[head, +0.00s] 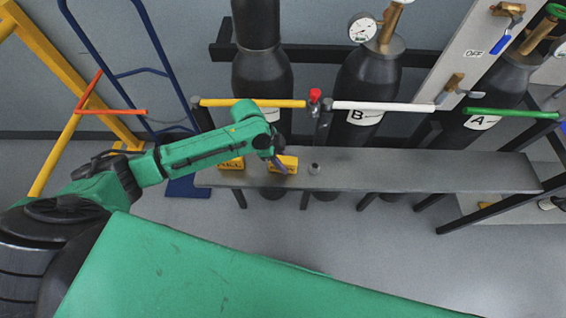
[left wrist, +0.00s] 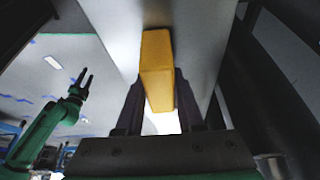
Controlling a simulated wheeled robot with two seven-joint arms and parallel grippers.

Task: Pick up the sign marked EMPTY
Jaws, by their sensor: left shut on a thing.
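A yellow sign (head: 288,163) is on the grey bench at the tip of my left gripper (head: 276,160). In the left wrist view the yellow sign (left wrist: 158,70) is between the two dark fingers of my left gripper (left wrist: 158,96), which is shut on it. I cannot read its lettering. A second yellow sign (head: 231,164) with dark letters, seemingly ending in LL, stands to the left, partly behind my left arm. A green arm with my right gripper (left wrist: 86,78) shows at the left of the left wrist view, its fingers apart and empty.
The grey bench (head: 430,170) is mostly clear to the right. A small metal cylinder (head: 315,168) stands close right of the held sign. Dark gas cylinders (head: 365,85) stand behind, with a yellow bar (head: 225,102) and a white bar (head: 385,106) before them. A blue hand truck (head: 140,72) is left.

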